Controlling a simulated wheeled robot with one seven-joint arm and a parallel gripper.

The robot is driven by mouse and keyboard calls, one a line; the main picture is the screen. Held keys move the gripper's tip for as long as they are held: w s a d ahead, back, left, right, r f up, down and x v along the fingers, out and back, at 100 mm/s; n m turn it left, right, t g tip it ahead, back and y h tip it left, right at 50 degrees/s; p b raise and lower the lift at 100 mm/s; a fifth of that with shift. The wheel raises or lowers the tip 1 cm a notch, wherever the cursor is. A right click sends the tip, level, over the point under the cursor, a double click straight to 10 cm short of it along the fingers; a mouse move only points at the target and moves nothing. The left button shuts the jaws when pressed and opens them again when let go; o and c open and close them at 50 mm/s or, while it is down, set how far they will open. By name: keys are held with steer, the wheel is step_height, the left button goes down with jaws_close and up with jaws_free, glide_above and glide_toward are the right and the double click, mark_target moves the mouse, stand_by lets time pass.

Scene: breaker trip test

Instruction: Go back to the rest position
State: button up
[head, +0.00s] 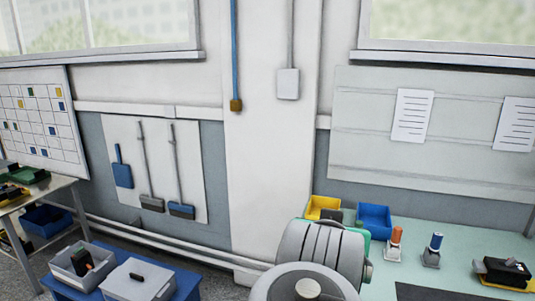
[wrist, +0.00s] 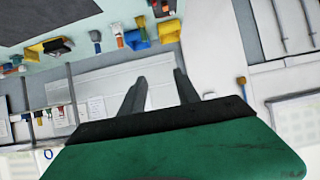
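My gripper (wrist: 161,76) shows in the wrist view with its two dark fingers apart and nothing between them. It is open and empty. The fingers point over a pale panel and wall area, clear of any object I can make out. In the head view my grey-white arm fills the lower middle and hides part of the bench; the gripper's fingers do not show there. No breaker can be picked out for certain in either view.
The pale green bench (head: 450,240) at right holds a yellow bin (head: 322,205), a blue bin (head: 374,219), an orange-handled tool (head: 395,243), a blue-handled tool (head: 434,250) and a black-and-yellow device (head: 503,271). Grey boxes (head: 137,281) stand on a blue surface at lower left.

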steer(key=s+a+f+n+g+y, duration=0.3)
steer(key=a+f+n+y, duration=0.25)
steer(key=a+f, duration=0.55)
steer(key=s+a+f+n+g, duration=0.4)
steer(key=s+a+f+n, duration=0.15)
steer(key=f, duration=0.35)
steer(key=s+d+f+m+g+b, duration=0.2)
steer(key=d+f, duration=0.5)
steer(key=f, duration=0.1)
steer(key=w+d+m+h, duration=0.1)
steer(key=d+m, duration=0.1)
steer(key=d, duration=0.4)
steer(key=w+d+f+m+b, duration=0.1)
steer(key=d+m, duration=0.2)
steer(key=d, duration=0.4)
steer(key=shift+w+f+t+h, duration=0.25)
steer(key=shift+w+t+h, duration=0.05)
steer(key=shift+h, duration=0.05)
